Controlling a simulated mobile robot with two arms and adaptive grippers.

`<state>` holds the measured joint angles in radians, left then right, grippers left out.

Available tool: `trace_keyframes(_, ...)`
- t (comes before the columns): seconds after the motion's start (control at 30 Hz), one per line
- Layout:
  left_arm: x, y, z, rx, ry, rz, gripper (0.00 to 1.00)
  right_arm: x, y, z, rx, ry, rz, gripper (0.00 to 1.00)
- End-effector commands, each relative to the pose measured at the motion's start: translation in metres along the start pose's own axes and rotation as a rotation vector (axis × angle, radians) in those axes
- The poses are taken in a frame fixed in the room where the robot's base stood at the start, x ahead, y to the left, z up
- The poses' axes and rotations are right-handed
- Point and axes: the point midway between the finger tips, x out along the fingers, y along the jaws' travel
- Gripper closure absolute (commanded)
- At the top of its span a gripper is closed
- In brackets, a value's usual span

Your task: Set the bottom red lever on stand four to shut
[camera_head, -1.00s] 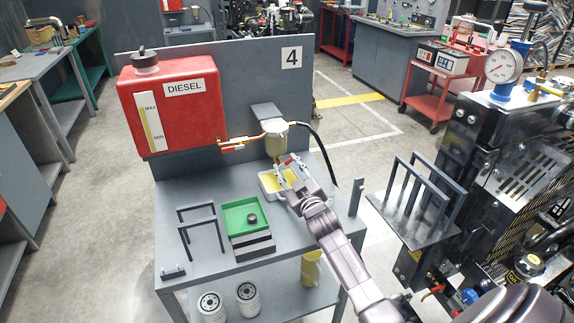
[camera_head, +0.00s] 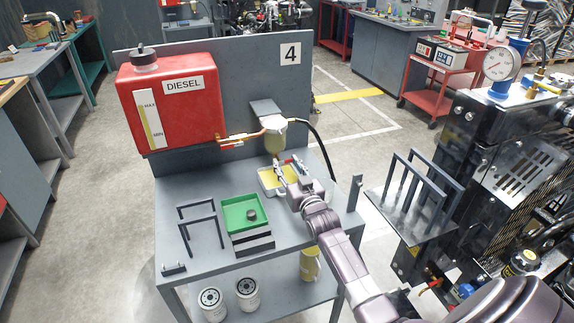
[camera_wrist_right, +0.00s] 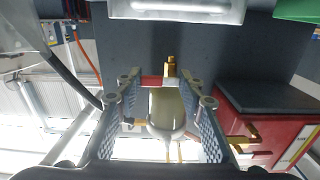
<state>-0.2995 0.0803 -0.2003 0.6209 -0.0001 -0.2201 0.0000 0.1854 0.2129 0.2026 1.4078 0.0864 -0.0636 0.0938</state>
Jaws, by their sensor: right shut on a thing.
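On stand four, a pale filter bowl (camera_head: 275,142) hangs below the red diesel tank's outlet line. It shows between my fingers in the right wrist view (camera_wrist_right: 166,108). The bottom red lever (camera_wrist_right: 152,82) lies crosswise between the fingertips, beside a brass valve fitting (camera_wrist_right: 170,68). In the head view a bit of red (camera_head: 289,160) shows at the fingertips; the rest of the lever is hidden. My right gripper (camera_head: 281,171), also in the wrist view (camera_wrist_right: 168,84), is shut on this lever under the bowl. My left gripper is out of view.
The red tank (camera_head: 172,103) and an upper red lever (camera_head: 231,142) are left of the bowl. A white tray with yellow content (camera_head: 264,183) stands below my gripper. A green tray (camera_head: 240,216) and dark frames (camera_head: 199,228) stand on the bench. A black hose (camera_head: 325,150) curves at the right.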

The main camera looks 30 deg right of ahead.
Motion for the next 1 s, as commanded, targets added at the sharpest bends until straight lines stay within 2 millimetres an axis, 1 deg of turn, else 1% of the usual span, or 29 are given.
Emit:
trace_keyframes(0.27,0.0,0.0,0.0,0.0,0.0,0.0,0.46,0.0,-0.001,0.001,0.007,-0.002,0.0,0.89)
trace_keyframes(0.3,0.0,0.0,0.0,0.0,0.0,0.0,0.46,0.0,-0.001,0.001,0.007,-0.002,0.0,0.63)
trace_keyframes(0.47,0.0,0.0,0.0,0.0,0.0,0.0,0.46,0.0,-0.001,0.001,0.005,-0.002,0.0,0.46)
trace_keyframes(0.77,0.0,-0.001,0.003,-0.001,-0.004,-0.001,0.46,-0.001,0.0,0.001,0.003,-0.001,0.0,0.46)
trace_keyframes(0.87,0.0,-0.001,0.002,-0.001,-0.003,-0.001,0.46,-0.008,0.0,0.001,0.003,-0.002,0.0,0.46)
trace_keyframes(0.97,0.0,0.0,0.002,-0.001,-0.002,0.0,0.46,-0.021,0.0,0.002,0.003,-0.001,0.0,0.46)
trace_keyframes(1.0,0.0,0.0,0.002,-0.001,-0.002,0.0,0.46,-0.029,0.0,0.002,0.003,-0.002,0.0,0.46)
